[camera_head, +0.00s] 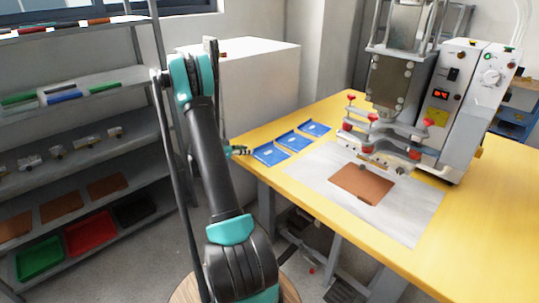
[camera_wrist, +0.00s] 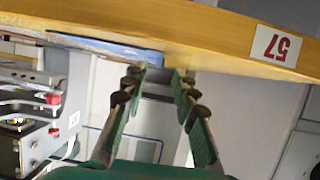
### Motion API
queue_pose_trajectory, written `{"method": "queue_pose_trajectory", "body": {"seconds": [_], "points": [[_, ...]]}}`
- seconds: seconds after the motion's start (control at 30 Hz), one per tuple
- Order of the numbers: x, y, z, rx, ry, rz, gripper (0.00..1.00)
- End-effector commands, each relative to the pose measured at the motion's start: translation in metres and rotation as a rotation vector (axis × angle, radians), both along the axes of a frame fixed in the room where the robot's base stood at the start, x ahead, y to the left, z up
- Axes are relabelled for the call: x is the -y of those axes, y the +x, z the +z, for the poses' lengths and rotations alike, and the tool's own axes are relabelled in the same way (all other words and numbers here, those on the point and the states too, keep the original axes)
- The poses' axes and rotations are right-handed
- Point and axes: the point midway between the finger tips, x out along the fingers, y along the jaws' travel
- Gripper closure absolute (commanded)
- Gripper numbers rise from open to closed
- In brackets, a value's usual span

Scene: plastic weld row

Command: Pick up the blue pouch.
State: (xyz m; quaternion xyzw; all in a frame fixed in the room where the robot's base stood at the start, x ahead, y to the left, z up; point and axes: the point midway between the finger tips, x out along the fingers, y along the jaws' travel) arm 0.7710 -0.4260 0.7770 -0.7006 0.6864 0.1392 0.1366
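Three flat blue pouches lie in a slanting row on the yellow table: a near one (camera_head: 271,154), a middle one (camera_head: 294,141) and a far one (camera_head: 316,128). My gripper (camera_head: 241,151) is at the table's left edge, just left of the near pouch and apart from it in the head view. In the wrist view, my gripper (camera_wrist: 160,74) is open, with nothing between its green fingers. There a blue pouch (camera_wrist: 108,46) shows edge-on beyond the left fingertip, partly hidden by it.
The yellow table (camera_head: 470,225) carries a grey sheet (camera_head: 408,222) with a brown plate (camera_head: 362,184) and a large press machine (camera_head: 398,85). A shelf rack (camera_head: 75,130) stands at left. A white "57" label (camera_wrist: 276,45) is on the table edge.

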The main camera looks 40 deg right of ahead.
Motion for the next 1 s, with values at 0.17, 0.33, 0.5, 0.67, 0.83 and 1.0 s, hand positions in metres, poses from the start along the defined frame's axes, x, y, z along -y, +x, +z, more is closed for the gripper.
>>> {"method": "queue_pose_trajectory", "body": {"seconds": [0.17, 0.33, 0.5, 0.67, 0.83, 1.0], "points": [[0.025, 0.001, -0.01, -0.001, 0.0, -0.002, 0.72], [0.03, 0.002, -0.012, -0.001, 0.0, 0.001, 0.72], [0.03, 0.002, -0.012, -0.001, 0.0, 0.001, 0.79], [0.03, 0.002, -0.012, -0.001, 0.0, 0.0, 0.99], [0.03, 0.002, -0.012, 0.0, 0.0, 0.0, 1.0], [0.03, 0.002, -0.012, 0.0, 0.0, 0.0, 1.0]]}}
